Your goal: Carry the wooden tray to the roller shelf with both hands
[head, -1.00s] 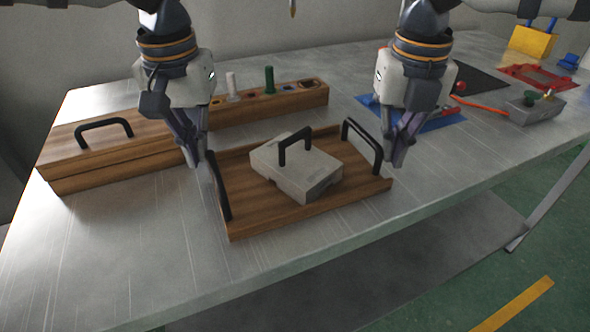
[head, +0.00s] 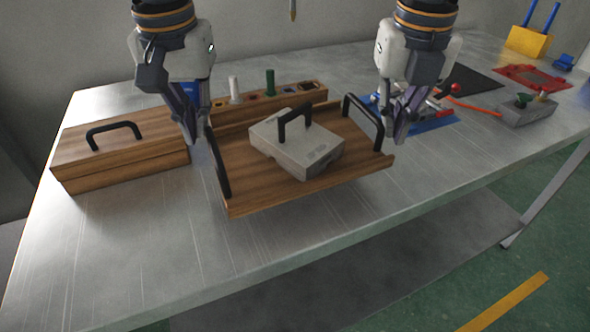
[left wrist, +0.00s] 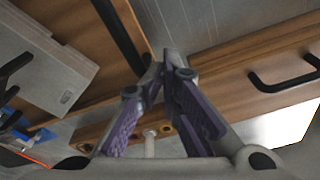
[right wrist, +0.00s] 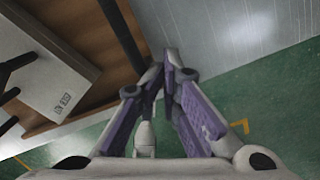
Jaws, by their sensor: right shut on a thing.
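The wooden tray (head: 245,192) is held above the metal table, with a shadow below it. It carries a grey block-shaped mould (head: 297,155) with a black handle. My left gripper (head: 203,146) is shut at the tray's left black handle (head: 218,165); the handle also shows in the left wrist view (left wrist: 121,35). My right gripper (head: 389,143) is shut on the tray's right black handle (head: 362,122), which also shows in the right wrist view (right wrist: 122,35). The fingertips partly hide the grip on both sides. The roller shelf is not seen.
A wooden box with a black handle (head: 120,158) lies left of the tray. A wooden holder (head: 312,95) with white and green pegs stands behind. Blue, red and grey tools, including a grey box (head: 525,112), lie at right. The table's front is clear.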

